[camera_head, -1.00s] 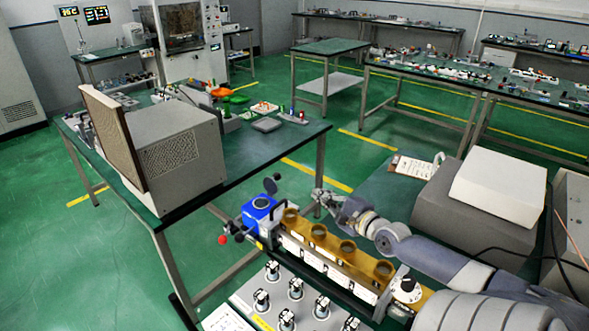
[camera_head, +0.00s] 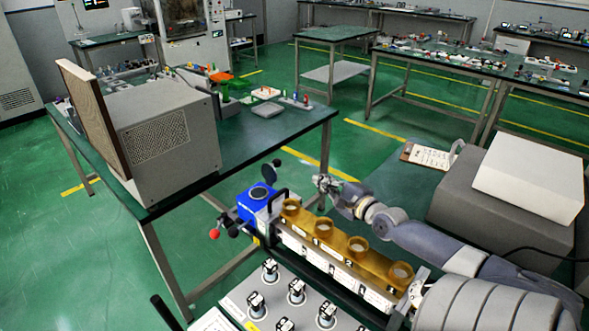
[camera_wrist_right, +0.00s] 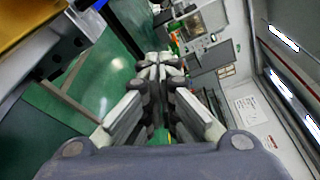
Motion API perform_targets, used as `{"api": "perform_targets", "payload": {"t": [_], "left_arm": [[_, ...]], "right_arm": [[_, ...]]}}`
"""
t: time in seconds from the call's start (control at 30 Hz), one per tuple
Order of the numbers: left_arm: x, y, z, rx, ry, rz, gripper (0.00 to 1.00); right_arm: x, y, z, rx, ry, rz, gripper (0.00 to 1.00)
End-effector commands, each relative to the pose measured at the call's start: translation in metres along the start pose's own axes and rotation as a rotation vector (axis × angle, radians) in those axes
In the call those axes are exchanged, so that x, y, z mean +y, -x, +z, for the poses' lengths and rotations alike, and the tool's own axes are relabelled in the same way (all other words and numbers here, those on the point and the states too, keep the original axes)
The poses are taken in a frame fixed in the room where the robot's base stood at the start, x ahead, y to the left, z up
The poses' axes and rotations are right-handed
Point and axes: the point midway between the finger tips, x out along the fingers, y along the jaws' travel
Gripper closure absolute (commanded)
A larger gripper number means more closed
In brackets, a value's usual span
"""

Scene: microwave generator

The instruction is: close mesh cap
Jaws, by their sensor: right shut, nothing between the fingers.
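A blue block (camera_head: 257,197) with a dark round ring on top stands at the far end of the amber tube row. A dark round disc (camera_head: 268,171), which looks like the mesh cap, stands tilted up behind the block, raised off its top. My right gripper (camera_head: 323,182) is to the right of the block and disc, apart from both. In the right wrist view its fingers (camera_wrist_right: 160,66) come together at the tips with nothing held. The cap is not clearly visible there. My left gripper does not show.
The amber body (camera_head: 336,242) with several round openings runs below my right arm. A black handle (camera_head: 277,199) and a red knob (camera_head: 214,234) are by the block. A panel with several knobs (camera_head: 255,304) lies in front. A grilled box (camera_head: 160,140) stands on the left table.

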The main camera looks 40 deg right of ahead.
Motion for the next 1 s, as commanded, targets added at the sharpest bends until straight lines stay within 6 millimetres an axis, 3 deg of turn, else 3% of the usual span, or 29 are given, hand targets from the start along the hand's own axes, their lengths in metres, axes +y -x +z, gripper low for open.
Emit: {"api": "perform_targets", "payload": {"t": [0.73,1.0], "left_arm": [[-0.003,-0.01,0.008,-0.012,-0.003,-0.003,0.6],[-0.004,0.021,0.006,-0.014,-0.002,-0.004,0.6]], "right_arm": [[-0.001,-0.083,0.0,-0.001,0.001,-0.002,1.0],[-0.005,-0.089,0.029,-0.001,-0.003,-0.002,1.0]]}}
